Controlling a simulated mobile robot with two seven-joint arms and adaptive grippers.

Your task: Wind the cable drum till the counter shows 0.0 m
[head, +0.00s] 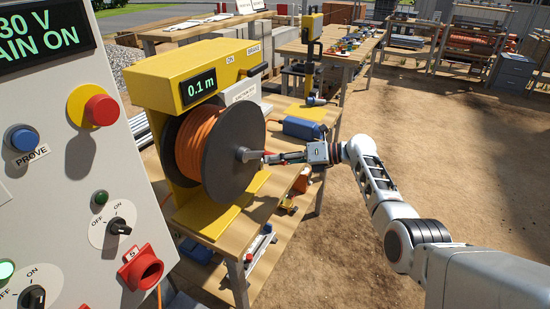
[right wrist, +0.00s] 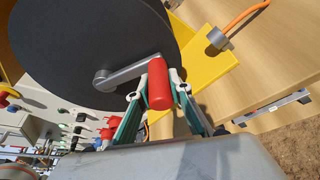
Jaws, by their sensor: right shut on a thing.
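The yellow cable drum unit (head: 165,85) stands on a wooden bench with orange cable (head: 194,142) wound on its reel. Its counter (head: 199,85) reads 0.1 m in green. The dark drum flange (head: 228,135) faces my right arm, with a grey crank arm (head: 246,154) at its middle. My right gripper (head: 272,158) is shut on the red crank handle. In the right wrist view the red handle (right wrist: 159,84) sits between the two fingers, joined to the crank arm (right wrist: 125,74). My left gripper is not in either view.
A grey-white control panel (head: 70,190) with buttons and switches fills the near left. The drum's bench (head: 270,200) has a lower shelf with tools. A blue case (head: 304,129) lies behind the gripper. Open sandy ground (head: 480,190) lies right.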

